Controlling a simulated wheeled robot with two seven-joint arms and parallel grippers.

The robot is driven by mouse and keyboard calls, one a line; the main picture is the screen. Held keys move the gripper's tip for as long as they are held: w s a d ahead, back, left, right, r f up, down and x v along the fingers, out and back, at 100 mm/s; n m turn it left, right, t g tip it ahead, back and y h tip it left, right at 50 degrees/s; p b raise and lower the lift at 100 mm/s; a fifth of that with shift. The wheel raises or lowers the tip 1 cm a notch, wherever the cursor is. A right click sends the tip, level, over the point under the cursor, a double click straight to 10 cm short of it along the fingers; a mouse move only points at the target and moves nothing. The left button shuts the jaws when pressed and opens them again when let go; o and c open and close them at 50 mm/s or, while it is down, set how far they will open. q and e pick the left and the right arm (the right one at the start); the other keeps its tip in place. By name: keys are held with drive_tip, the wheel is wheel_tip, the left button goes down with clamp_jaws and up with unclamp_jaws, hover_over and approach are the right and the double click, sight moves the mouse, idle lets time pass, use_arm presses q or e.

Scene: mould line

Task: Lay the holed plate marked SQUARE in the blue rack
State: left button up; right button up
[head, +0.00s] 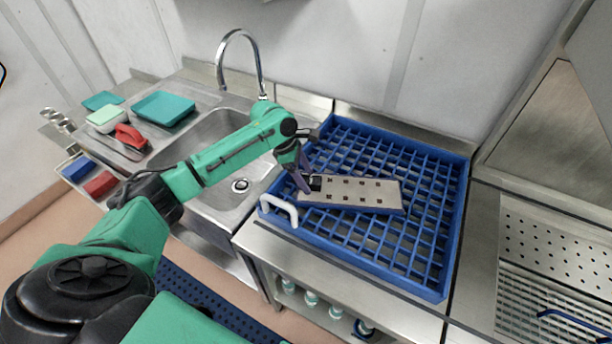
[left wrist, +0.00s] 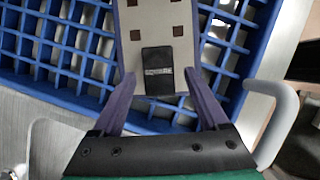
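The light grey holed plate (head: 362,192) has rows of dark square holes and a black label at its left end. It lies flat or nearly flat over the front middle of the blue rack (head: 436,292); I cannot tell whether it touches the grid. My left gripper (head: 304,180) is at the plate's labelled end. The label's (left wrist: 158,72) lettering is too small to read. My right gripper is not in view.
A white handle (head: 279,209) stands at the rack's front left corner. Left are a sink with a curved tap (head: 240,50), a teal tray (head: 163,109), and red and blue blocks. A perforated steel surface (head: 550,260) lies right. Much of the rack's grid is bare.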

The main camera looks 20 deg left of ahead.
use_arm(q)
drive_tip(key=b+v, duration=0.2)
drive_tip(key=v, duration=1)
drive_tip(key=shift+d, duration=0.15)
